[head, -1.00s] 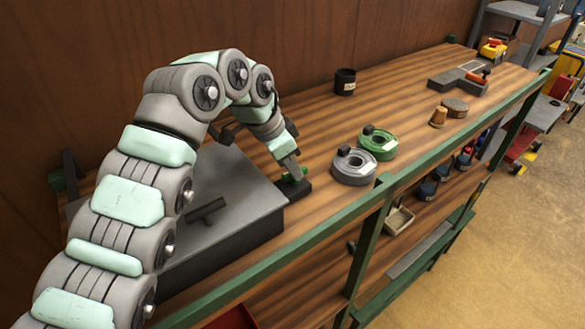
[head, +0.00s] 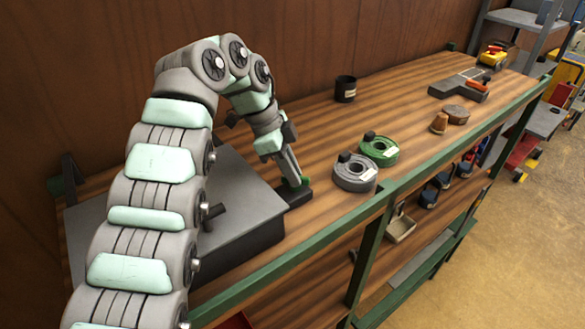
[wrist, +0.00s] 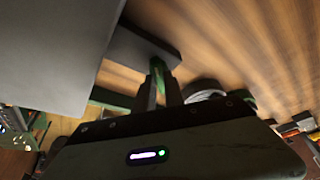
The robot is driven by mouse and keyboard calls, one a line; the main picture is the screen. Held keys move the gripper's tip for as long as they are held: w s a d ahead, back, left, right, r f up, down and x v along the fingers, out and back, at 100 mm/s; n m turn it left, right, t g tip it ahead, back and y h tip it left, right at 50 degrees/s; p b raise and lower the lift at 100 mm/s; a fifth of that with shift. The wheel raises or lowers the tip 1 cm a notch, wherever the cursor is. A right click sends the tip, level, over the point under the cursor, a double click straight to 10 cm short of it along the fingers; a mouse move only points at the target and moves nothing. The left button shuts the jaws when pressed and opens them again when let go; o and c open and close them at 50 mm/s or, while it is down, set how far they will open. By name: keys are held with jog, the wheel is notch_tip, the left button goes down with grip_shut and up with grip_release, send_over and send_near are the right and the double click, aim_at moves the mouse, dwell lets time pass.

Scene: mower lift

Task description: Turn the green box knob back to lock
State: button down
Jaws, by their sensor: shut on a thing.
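The green knob (head: 306,181) sits on a small dark box (head: 298,199) at the right end of the large grey case, on the wooden bench. My gripper (head: 299,184) reaches down from the upper left, tilted, and its fingers are shut on the knob. The fingers hide most of the knob in the head view. In the wrist view the green knob (wrist: 157,67) shows between the fingertips, with the dark box (wrist: 150,48) beyond it. The knob's exact turn angle and any lock mark cannot be made out.
The grey case (head: 245,190) with a dark handle lies beside the knob. A grey coil (head: 350,180) and a green coil (head: 388,157) lie to the right. A black cup (head: 345,89) stands behind. A green rail (head: 270,266) runs along the bench front.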

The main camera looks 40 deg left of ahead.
jog(key=shift+r+m, duration=0.1)
jog(key=shift+m, duration=0.2)
jog(key=c, duration=1.4)
grip_release()
jog(key=shift+c, duration=0.2)
jog(key=shift+a+f+n+b, duration=0.1)
jog(key=shift+f+n+b, duration=0.15)
jog(key=shift+n+b, duration=0.6)
jog(key=shift+s+n+t+y, duration=0.1)
jog(key=shift+n+t+y, duration=0.3)
jog(key=shift+n, duration=0.65)
jog(key=shift+r+n+y+p, duration=0.15)
jog(key=shift+r+n+y, duration=0.05)
jog(key=shift+n, duration=0.35)
jog(key=shift+r+n+y+p, duration=0.15)
jog(key=shift+n+y, duration=0.05)
jog(key=shift+n, duration=0.35)
jog(key=shift+d+n+t+p, duration=0.25)
jog(key=shift+n+p, duration=0.25)
jog(key=shift+p, duration=0.25)
